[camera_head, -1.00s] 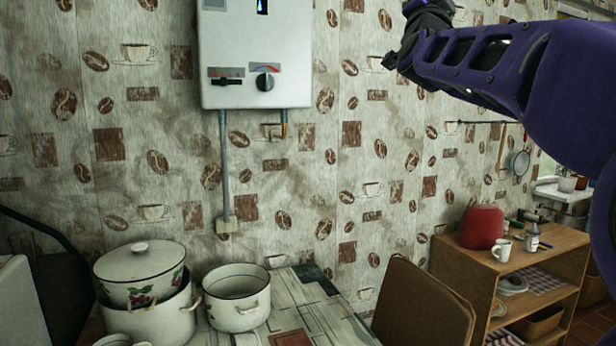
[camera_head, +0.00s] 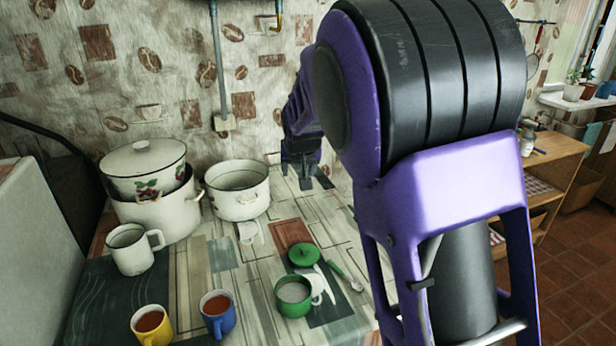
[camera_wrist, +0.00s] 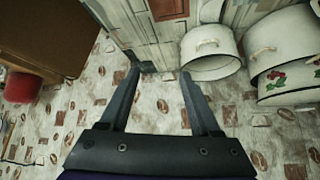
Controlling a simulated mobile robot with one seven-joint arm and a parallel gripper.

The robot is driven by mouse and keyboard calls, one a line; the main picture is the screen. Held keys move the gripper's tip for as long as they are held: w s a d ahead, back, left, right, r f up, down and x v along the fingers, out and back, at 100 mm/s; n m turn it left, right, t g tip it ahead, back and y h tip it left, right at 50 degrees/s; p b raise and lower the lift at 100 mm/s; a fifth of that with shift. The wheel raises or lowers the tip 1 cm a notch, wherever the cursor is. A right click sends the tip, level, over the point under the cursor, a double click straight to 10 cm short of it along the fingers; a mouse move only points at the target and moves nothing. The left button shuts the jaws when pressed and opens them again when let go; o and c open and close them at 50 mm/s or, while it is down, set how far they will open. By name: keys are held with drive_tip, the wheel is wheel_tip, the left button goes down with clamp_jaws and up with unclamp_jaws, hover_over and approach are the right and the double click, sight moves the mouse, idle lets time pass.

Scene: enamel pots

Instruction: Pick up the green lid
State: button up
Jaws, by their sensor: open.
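The green lid (camera_head: 303,254) lies on the patterned table top, just behind a small green pot (camera_head: 293,298) with pale contents. The lid is round with a small knob and looks clear of that pot. My gripper (camera_head: 301,172) is above the table's far part, up and behind the lid, to the right of an open white pot. In the wrist view my gripper (camera_wrist: 158,74) has its two fingers spread with nothing between them. The lid does not show in the wrist view.
The open white pot (camera_head: 238,190) and a lidded enamel pot (camera_head: 143,170) on a larger pot stand at the back left. A white mug (camera_head: 133,252), a yellow mug (camera_head: 151,326) and a blue mug (camera_head: 218,316) stand left. A spoon (camera_head: 347,276) lies right of the lid.

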drive_tip(key=s+d+f+g, duration=0.1)
drive_tip(key=s+f+g, duration=0.2)
drive_tip(key=s+f, duration=0.45)
drive_tip(key=b, duration=0.1)
approach(304, 249)
drive_tip(key=shift+w+a+f, duration=0.3)
drive_tip(key=shift+w+f, duration=0.65)
drive_tip(key=shift+f, duration=0.05)
drive_tip(key=x, duration=0.5)
drive_tip(key=shift+s+d+f+b, duration=0.2)
drive_tip(key=shift+s+f+b, duration=0.1)
drive_tip(key=shift+w+f, duration=0.2)
drive_tip(key=shift+f, duration=0.25)
clamp_jaws()
